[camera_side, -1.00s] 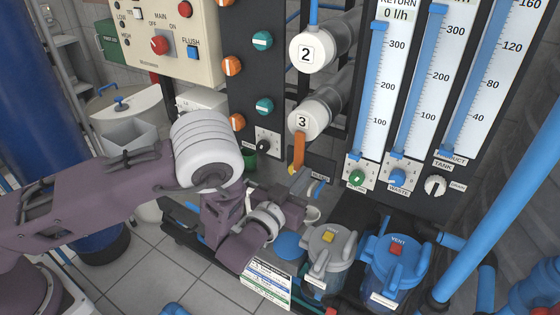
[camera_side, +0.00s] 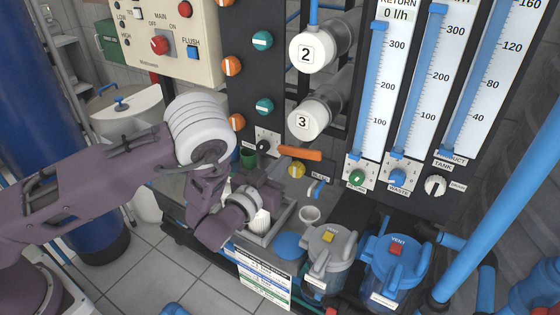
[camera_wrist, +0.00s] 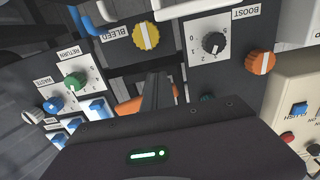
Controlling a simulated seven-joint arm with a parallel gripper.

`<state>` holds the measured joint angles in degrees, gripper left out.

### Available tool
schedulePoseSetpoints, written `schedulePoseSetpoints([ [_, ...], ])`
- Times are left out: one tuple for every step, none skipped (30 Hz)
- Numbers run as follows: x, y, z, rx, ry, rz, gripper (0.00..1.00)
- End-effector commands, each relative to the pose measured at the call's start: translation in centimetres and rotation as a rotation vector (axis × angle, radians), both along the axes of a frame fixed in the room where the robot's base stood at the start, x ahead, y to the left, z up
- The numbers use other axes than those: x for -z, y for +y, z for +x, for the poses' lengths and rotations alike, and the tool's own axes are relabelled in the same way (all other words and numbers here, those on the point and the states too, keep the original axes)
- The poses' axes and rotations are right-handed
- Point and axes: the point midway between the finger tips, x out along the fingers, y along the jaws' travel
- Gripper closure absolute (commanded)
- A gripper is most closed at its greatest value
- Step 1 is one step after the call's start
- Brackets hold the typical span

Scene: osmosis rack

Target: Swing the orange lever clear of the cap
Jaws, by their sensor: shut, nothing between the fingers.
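The orange lever (camera_side: 300,153) lies about level in the side view, just below the white cap marked 3 (camera_side: 308,121), its free end to the right. Part of the lever also shows in the wrist view (camera_wrist: 130,106), left of my fingers. My gripper (camera_side: 281,154) is at the lever's left end in the side view; whether it touches the lever is unclear. In the wrist view my gripper (camera_wrist: 157,78) has its dark fingers together with nothing between them. The cap cannot be made out in the wrist view.
A yellow knob (camera_side: 297,170) sits just below the lever, and a black boost knob (camera_wrist: 213,43) is close to my fingers. Flow meters (camera_side: 375,90) stand to the right. Clear-bodied filter housings with grey and blue lids (camera_side: 330,240) stand below right.

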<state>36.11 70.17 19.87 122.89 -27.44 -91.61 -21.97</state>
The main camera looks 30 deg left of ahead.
Motion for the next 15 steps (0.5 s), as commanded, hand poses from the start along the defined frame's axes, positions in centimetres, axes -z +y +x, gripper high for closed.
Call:
schedulePoseSetpoints([
  [-0.20, 0.22, 0.01, -0.002, -0.001, 0.000, 1.00],
  [-0.29, 0.30, 0.01, -0.002, -0.001, 0.000, 1.00],
  [-0.40, 0.39, 0.01, -0.002, -0.001, 0.000, 1.00],
  [-0.46, 0.44, 0.01, -0.002, -0.001, 0.000, 1.00],
  [-0.50, 0.48, 0.00, -0.001, -0.001, 0.000, 1.00],
  [-0.54, 0.51, 0.00, -0.001, 0.000, 0.000, 1.00],
  [-0.56, 0.52, 0.00, -0.001, -0.001, 0.000, 1.00],
  [-0.57, 0.53, 0.00, -0.001, 0.000, 0.000, 1.00],
  [-0.58, 0.54, 0.00, -0.001, 0.000, 0.000, 1.00],
  [-0.58, 0.53, 0.00, -0.001, 0.000, 0.000, 1.00],
  [-0.57, 0.53, 0.00, -0.001, 0.000, 0.000, 1.00],
  [-0.57, 0.53, 0.00, -0.001, 0.000, 0.000, 1.00],
  [-0.57, 0.52, 0.00, -0.001, 0.000, 0.000, 1.00],
  [-0.57, 0.52, 0.00, -0.001, 0.000, 0.000, 1.00],
  [-0.56, 0.52, -0.03, -0.001, 0.000, 0.000, 1.00],
])
